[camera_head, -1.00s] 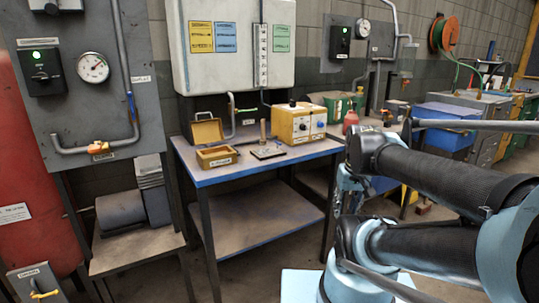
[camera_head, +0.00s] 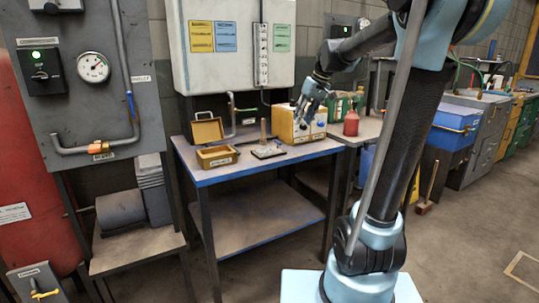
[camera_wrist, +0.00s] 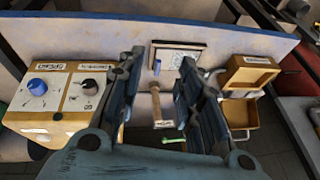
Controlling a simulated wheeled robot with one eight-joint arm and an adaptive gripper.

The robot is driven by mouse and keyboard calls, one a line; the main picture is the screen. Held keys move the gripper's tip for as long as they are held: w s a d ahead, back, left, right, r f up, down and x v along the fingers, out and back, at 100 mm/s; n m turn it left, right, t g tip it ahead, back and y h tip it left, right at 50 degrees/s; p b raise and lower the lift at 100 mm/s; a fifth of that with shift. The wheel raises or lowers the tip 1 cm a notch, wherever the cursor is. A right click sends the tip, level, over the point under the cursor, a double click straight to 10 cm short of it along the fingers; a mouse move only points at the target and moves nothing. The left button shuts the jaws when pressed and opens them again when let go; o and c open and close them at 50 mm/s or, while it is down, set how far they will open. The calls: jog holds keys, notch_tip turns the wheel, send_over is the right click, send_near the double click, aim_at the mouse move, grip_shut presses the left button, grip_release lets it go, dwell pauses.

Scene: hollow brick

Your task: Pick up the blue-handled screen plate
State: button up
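The screen plate (camera_wrist: 180,57) lies flat on the blue-edged table, a framed panel with a pale grey face. A small blue piece, seemingly its handle, shows beside it in the wrist view. In the head view the plate (camera_head: 267,153) looks small and dark, near the table's front edge. My gripper (camera_head: 311,92) hangs above the yellow control box, to the right of the plate. In the wrist view my gripper (camera_wrist: 161,60) is open and empty, its two dark fingers spread apart with the blue piece showing between them. It is apart from the plate.
The yellow control box (camera_head: 299,124) stands right of the plate. A wooden-handled tool (camera_head: 263,131) stands close behind it. An open wooden box (camera_head: 217,156) stands to the left. The table (camera_head: 225,177) has bare room along its front edge. A red bottle (camera_head: 351,124) stands farther right.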

jog(key=w+a+r, duration=0.1)
jog(key=w+a, duration=0.2)
jog(key=w, duration=0.2)
send_near(268, 149)
jog(key=shift+n, duration=0.4)
jog(key=f, duration=0.1)
jog(key=w+d+f, duration=0.1)
jog(key=f, duration=0.1)
jog(key=w+d+f, duration=0.1)
jog(key=f, duration=0.1)
jog(key=shift+w+d+f, duration=0.1)
jog(key=shift+w+d, duration=0.1)
jog(key=shift+w, duration=0.05)
jog(key=shift+c, duration=0.5)
grip_shut()
